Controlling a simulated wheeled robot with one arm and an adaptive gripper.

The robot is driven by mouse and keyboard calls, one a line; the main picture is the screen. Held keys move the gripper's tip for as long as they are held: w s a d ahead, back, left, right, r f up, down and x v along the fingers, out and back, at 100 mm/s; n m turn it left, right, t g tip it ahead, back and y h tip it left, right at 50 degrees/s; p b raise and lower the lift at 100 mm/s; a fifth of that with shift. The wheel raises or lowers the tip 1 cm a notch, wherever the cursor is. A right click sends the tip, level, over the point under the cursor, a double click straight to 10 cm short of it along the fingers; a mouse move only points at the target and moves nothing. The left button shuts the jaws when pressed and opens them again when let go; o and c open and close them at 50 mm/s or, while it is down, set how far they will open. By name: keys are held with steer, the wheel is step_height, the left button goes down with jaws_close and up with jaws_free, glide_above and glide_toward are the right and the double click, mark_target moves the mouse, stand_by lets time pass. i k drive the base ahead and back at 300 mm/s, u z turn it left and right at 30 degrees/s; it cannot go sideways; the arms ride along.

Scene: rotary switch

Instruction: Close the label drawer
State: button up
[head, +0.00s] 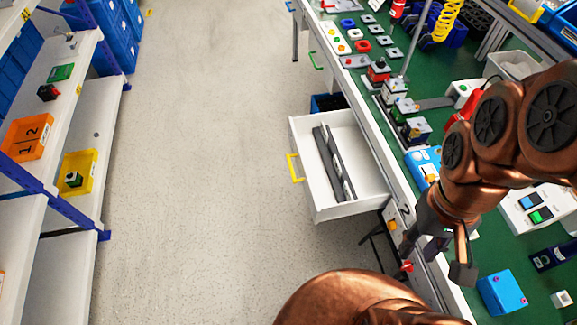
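A white drawer (313,208) with a yellow handle (294,167) stands open under the left side of the workbench, in the middle of the head view. A long dark strip with light pieces on it (334,163) lies inside. No label text can be read on the drawer. My gripper (435,262) is to the lower right of the drawer, above the bench's near left edge. Its two fingers are spread apart with nothing seen between them. It is apart from the drawer and the handle.
The green-topped workbench (478,248) carries switches, blocks and a blue box (501,293). A green handle (315,60) shows farther along the bench side. A shelf with an orange box (28,137) and a yellow bin (78,174) stands left. The grey floor between is clear.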

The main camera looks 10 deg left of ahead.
mark_target(368, 186)
steer(key=u, duration=0.7)
steer(key=i, duration=0.5)
steer(key=z, duration=0.5)
steer(key=k, duration=1.15)
steer(key=u, duration=0.1)
steer(key=i, duration=0.25)
steer(key=u, duration=1.2)
steer(key=i, duration=0.95)
steer(key=u, duration=0.8)
